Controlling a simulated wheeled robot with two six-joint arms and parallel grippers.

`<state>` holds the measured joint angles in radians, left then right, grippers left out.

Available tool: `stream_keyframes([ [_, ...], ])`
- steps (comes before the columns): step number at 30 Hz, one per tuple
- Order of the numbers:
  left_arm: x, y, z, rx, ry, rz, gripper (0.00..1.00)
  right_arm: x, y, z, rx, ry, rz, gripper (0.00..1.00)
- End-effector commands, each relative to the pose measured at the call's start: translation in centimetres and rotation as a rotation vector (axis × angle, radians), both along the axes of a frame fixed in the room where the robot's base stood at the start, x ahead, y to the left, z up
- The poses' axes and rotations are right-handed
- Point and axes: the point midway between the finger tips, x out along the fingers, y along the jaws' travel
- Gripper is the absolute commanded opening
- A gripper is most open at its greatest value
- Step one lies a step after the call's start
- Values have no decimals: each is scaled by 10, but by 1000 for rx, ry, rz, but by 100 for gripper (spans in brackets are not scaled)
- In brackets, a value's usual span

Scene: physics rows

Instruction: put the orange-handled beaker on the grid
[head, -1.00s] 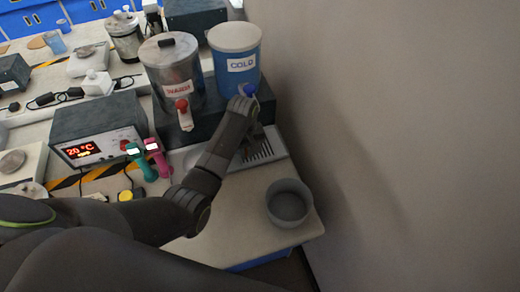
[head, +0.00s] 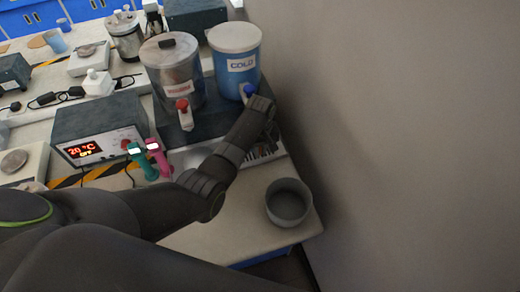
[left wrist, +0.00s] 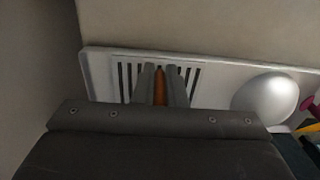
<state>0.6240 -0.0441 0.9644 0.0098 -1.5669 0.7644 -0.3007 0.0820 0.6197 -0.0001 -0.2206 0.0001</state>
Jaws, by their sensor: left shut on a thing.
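My left gripper (left wrist: 161,72) shows in the left wrist view with its two fingers closed on an upright orange strip, the orange handle (left wrist: 160,88). The rest of the beaker is hidden below the fingers and the wrist. The slotted grid (left wrist: 190,82) lies just behind and around the fingertips in that view. In the head view the grid (head: 270,150) is partly covered by my left arm, whose wrist is beside the blue tap. I cannot tell whether the beaker touches the grid. My right gripper is not in view.
A blue COLD container (head: 236,75) and a steel container with a red tap (head: 172,75) stand behind the grid. A grey pot (head: 288,203) stands near the bench corner. A wall borders the right. A white rounded thing (left wrist: 265,100) is right of the grid.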

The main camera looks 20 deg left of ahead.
Motion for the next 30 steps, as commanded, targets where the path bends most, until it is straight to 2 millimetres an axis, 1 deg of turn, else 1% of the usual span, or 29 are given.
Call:
stream_keyframes([
  [1,0,0,-2,0,0,0,0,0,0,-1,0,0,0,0],
  [2,0,0,-2,0,0,0,13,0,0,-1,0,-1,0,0],
  [6,0,0,-2,0,0,0,32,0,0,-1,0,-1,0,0],
  [14,0,0,-1,0,0,0,33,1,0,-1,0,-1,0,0],
  [19,1,0,7,0,-1,0,33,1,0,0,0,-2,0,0],
  [23,1,0,25,0,-4,0,33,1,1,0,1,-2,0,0],
  [29,1,0,65,-1,-6,0,33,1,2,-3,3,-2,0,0],
  [30,2,0,73,-1,-6,0,33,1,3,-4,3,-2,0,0],
])
